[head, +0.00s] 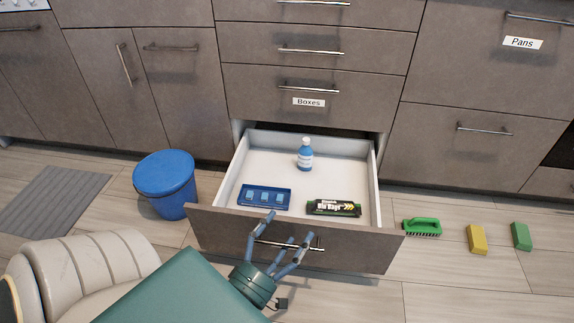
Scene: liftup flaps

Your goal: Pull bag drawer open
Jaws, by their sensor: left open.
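The bottom drawer (230,223) is pulled well out of the brown cabinet. Its white inside holds a blue bottle (305,156), a blue tray with light blue blocks (264,198) and a dark roll labelled bin bags (334,208). The drawer's metal handle (316,243) runs along its front. My left gripper (283,243) is at the drawer front, with its fingers spread open around the left part of the handle. I cannot tell whether they touch it. My right gripper is not in view.
A blue lidded bin (165,184) stands left of the drawer. A green brush (422,227), a yellow sponge (476,239) and a green sponge (521,236) lie on the floor to the right. A grey mat (55,203) lies at the left. The drawer labelled Boxes (340,97) above is shut.

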